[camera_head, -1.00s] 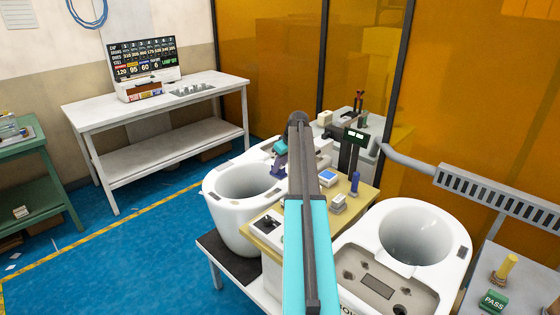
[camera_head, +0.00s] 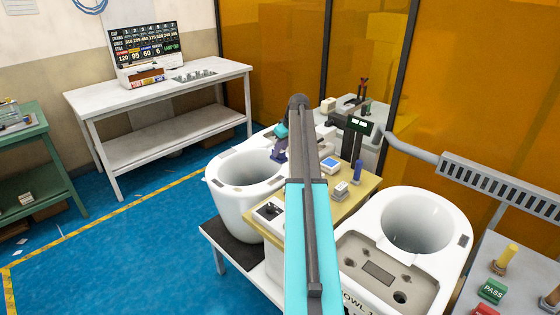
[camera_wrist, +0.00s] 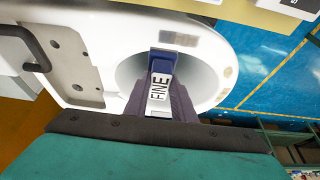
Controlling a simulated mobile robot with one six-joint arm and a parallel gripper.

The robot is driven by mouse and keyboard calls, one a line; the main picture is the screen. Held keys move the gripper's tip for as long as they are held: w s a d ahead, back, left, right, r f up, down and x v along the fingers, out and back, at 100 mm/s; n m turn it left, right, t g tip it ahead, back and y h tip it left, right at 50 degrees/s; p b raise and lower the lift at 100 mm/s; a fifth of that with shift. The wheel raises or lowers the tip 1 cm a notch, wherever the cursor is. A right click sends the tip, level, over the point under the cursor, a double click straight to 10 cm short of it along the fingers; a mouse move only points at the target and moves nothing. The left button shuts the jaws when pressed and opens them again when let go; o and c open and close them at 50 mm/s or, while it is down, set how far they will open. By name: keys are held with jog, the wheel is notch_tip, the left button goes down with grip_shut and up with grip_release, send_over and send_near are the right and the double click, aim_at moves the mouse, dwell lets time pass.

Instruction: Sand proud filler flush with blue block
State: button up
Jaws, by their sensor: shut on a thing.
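My gripper (camera_wrist: 160,105) is shut on a sanding block (camera_wrist: 160,75) with a blue top and a white face marked "FINE". In the head view the gripper (camera_head: 279,150) holds it over the far rim side of the left white toilet bowl (camera_head: 228,205). The wrist view shows the bowl (camera_wrist: 205,45) behind the block, with its dark opening partly hidden. I cannot tell whether any patch stands proud. Contact between block and bowl is unclear.
A wooden-topped stand (camera_head: 369,187) with small tools and a blue upright piece (camera_head: 357,172) lies between the bowls. A second toilet (camera_head: 435,265) stands at right. A white bench (camera_head: 165,85) with a display is behind.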

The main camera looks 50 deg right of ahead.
jog(key=w+a+r, duration=0.1)
jog(key=w+a, duration=0.1)
jog(key=a, duration=0.9)
jog(key=w+a+r+b, duration=0.1)
jog(key=w+a+r, duration=0.15)
jog(key=a, duration=0.75)
jog(key=w+a+r, duration=0.1)
jog(key=w+a, duration=0.1)
jog(key=a, duration=0.9)
jog(key=s+a+r, duration=0.1)
jog(key=s+a, duration=0.1)
jog(key=a, duration=1.1)
jog(key=s+a+r+b, duration=0.1)
jog(key=s+a, duration=0.2)
jog(key=a, duration=1.1)
jog(key=shift+s+a+r, duration=0.2)
jog(key=shift+s+r, duration=0.1)
jog(key=shift+r, duration=0.05)
jog(key=shift+s, duration=0.15)
